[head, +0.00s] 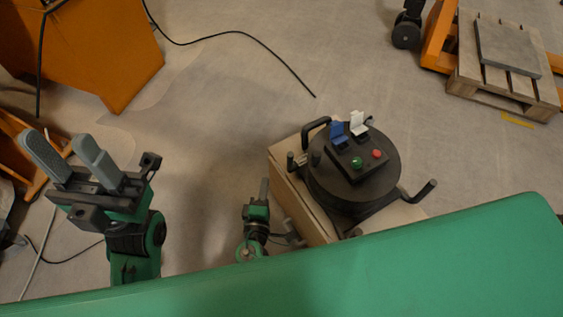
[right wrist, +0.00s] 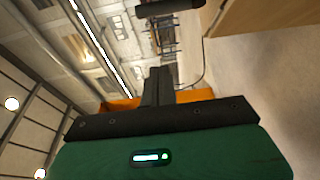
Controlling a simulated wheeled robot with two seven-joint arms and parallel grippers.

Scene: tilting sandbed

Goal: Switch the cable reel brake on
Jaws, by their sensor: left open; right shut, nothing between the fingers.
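The cable reel (head: 330,185) is a round black drum lying on a pale box. On its top is a dark panel with a blue flip piece (head: 338,134), a white flip piece (head: 358,123), a green button (head: 356,163) and a red button (head: 376,153). I cannot tell which part is the brake. My left gripper (head: 62,143) is open and empty at the far left, well away from the reel. My right gripper (head: 264,188) is shut and empty, left of the box and apart from the reel; its closed fingers also show in the right wrist view (right wrist: 158,84).
The pale box (head: 287,187) stands under the reel. A black crank handle (head: 422,191) sticks out right, and a black bar handle (head: 313,128) rises at the upper left. An orange cabinet (head: 100,50) and a wooden pallet (head: 490,80) stand further off. Floor between the grippers is clear.

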